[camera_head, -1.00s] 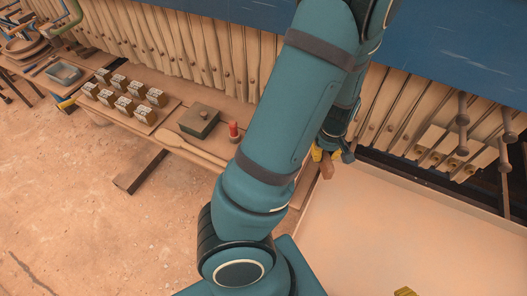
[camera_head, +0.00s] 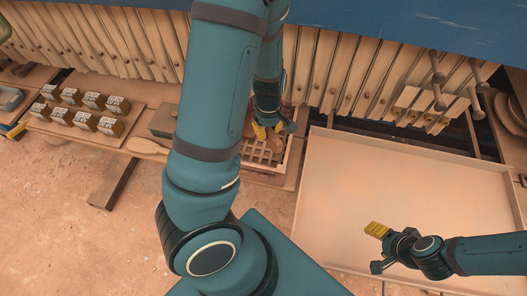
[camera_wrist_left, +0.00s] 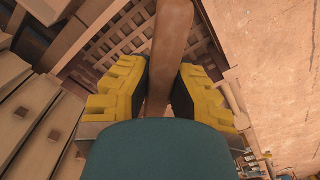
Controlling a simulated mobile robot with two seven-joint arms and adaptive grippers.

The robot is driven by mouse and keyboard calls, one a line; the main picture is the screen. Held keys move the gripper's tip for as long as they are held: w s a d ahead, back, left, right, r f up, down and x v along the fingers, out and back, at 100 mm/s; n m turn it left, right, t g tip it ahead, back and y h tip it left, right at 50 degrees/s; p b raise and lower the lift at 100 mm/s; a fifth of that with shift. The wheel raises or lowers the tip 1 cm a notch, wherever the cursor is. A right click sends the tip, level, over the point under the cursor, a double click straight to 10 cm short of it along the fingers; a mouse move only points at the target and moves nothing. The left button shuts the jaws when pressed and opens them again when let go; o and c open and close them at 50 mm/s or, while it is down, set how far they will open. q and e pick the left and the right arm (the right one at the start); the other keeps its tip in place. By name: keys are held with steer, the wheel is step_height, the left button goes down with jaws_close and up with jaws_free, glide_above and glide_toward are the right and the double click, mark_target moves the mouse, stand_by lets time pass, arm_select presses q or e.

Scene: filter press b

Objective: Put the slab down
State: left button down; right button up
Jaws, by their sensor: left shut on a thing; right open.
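My left gripper (camera_head: 266,132) is shut on a brown slab (camera_wrist_left: 172,40), seen edge-on between its yellow fingers in the left wrist view. In the head view only a small brown part of the slab (camera_head: 275,144) shows beside the fingers. The gripper and slab are over or at a wooden lattice tray (camera_head: 284,178) on the bench. I cannot tell whether the slab touches the lattice, and my left arm hides part of it. My right gripper (camera_head: 377,230) is open and empty above the large pale tray.
The large pale tray (camera_head: 440,170) lies bare to the right of the lattice. Several labelled blocks (camera_head: 80,110) stand on a board at the left. A box (camera_head: 163,121) and a wooden paddle (camera_head: 146,146) lie beside my left arm. Hanging wooden plates (camera_head: 150,45) line the back.

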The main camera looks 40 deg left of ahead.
arm_select(q)
step_height(320, 180, down, 10)
steer(key=b, duration=0.2)
steer(key=shift+r+b, duration=0.15)
steer(key=shift+b, duration=0.25)
arm_select(e)
step_height(320, 180, down, 4)
steer(key=shift+a, duration=0.1)
arm_select(q)
steer(key=shift+w+f+b, duration=0.1)
steer(key=shift+f+b, duration=0.45)
steer(key=shift+f, duration=1.85)
arm_select(e)
steer(key=shift+a+f, duration=0.1)
steer(key=shift+f, duration=0.45)
steer(key=shift+s, duration=0.1)
arm_select(q)
steer(key=shift+r, duration=0.1)
steer(key=c, duration=1)
jaws_free()
steer(key=shift+f, duration=0.2)
steer(key=shift+c, duration=0.2)
arm_select(e)
steer(key=shift+f, duration=0.1)
